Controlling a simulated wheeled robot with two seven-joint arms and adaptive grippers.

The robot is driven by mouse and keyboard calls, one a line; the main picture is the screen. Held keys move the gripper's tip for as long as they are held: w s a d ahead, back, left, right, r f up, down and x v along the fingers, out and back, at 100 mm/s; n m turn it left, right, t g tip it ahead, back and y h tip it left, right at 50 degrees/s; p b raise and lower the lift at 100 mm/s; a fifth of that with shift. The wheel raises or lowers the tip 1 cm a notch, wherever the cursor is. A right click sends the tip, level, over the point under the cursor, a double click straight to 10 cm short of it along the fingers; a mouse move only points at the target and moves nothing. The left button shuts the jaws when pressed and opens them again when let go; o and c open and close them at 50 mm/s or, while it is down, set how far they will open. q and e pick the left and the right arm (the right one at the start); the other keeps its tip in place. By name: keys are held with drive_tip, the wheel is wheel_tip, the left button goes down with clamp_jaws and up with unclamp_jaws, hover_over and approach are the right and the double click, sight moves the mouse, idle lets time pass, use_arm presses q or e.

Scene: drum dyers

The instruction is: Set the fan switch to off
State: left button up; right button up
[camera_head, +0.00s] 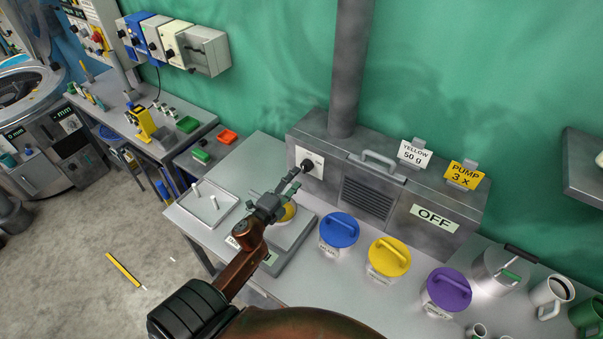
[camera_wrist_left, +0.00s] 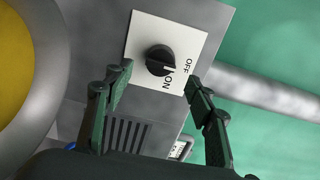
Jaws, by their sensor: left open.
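The fan switch is a black rotary knob (camera_wrist_left: 160,60) on a white plate (camera_wrist_left: 139,33) marked ON and OFF. Its pale pointer mark faces the word ON in the left wrist view. In the head view the knob (camera_head: 308,165) sits on the left front of a grey metal box (camera_head: 400,193). My left gripper (camera_head: 293,178) is open, with its fingertips just in front of the knob. In the left wrist view the fingers (camera_wrist_left: 158,80) stand apart, one to each side below the knob, and hold nothing. My right gripper is not in view.
Lidded tubs in blue (camera_head: 339,230), yellow (camera_head: 389,256) and purple (camera_head: 448,289) stand in front. A scale (camera_head: 285,245) and a tray (camera_head: 208,207) are near my arm.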

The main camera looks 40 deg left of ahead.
use_arm(q)
drive_tip(key=s, duration=0.6)
drive_tip(key=shift+d, duration=0.35)
